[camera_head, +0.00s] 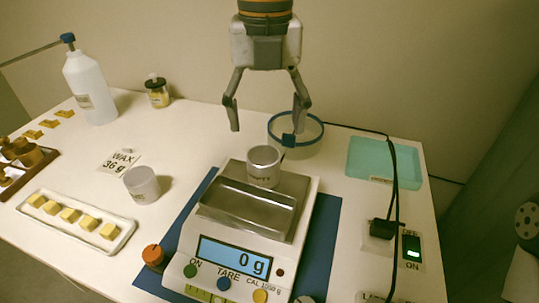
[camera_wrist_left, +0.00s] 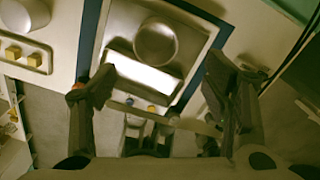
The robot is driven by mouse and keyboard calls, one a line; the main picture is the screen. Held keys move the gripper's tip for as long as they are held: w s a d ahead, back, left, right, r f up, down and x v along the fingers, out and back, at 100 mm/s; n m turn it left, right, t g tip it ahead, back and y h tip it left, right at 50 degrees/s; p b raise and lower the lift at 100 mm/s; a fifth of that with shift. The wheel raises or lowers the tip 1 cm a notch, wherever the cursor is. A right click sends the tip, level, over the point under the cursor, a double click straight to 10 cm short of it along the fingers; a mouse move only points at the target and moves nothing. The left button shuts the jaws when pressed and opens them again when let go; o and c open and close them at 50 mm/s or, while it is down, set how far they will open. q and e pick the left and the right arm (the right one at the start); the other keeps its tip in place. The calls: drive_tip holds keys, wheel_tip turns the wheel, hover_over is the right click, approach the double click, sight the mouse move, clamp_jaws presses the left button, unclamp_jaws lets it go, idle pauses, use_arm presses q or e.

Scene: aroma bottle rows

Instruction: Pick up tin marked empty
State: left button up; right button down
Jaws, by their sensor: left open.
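The metal tin (camera_head: 263,167), with partly readable lettering that looks like "EMPTY", stands upright at the back of the weighing pan on the scale (camera_head: 219,266). The display reads 0 g. My left gripper (camera_head: 267,117) hangs above and behind the scale, its fingers pointing down, open and empty. It is apart from the tin. In the left wrist view the tin (camera_wrist_left: 156,43) shows from above as a round shape, beyond the open fingers (camera_wrist_left: 160,82). My right gripper is not in view.
A blue-rimmed round dish (camera_head: 313,124) stands behind the tin. A teal tray (camera_head: 406,168) and a black cable (camera_head: 393,190) are at right.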

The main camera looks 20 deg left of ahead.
sight(263, 157)
use_arm(q)
drive_tip(key=f, duration=0.9)
drive_tip(key=shift+w+a+b, duration=0.1)
drive_tip(key=shift+a+b, duration=0.25)
drive_tip(key=shift+b, duration=0.05)
drive_tip(key=shift+c, duration=0.4)
